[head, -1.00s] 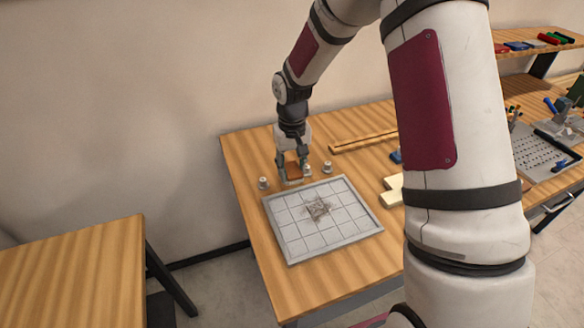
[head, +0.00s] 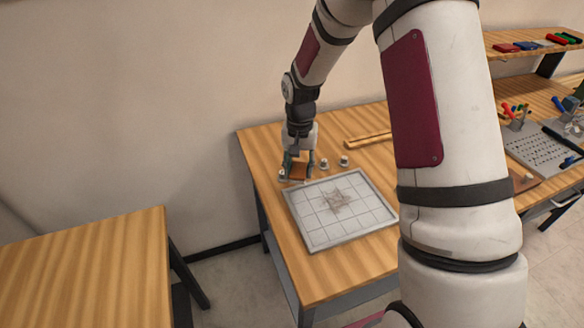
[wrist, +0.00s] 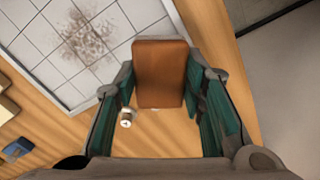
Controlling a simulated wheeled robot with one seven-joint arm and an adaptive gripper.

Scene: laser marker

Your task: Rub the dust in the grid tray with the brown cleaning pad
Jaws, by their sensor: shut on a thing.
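The grid tray (head: 318,238) lies on the wooden table, light grey with a raised rim and square cells. A brown dust patch (head: 338,199) lies in its upper middle; it also shows in the wrist view (wrist: 88,38). My gripper (head: 299,170) is at the tray's far left corner, pointing down. In the wrist view its teal-lined fingers (wrist: 160,88) are shut on the brown cleaning pad (wrist: 160,68). The pad's far end overlaps the tray's edge in that view, apart from the dust. I cannot tell how high the pad is above the table.
Small metal knobs (head: 344,160) stand behind the tray, near my gripper. A wooden strip (head: 366,141) lies farther back. A perforated grey plate (head: 545,150) with tools is at the right. Another wooden table (head: 85,270) stands at the left, across a gap.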

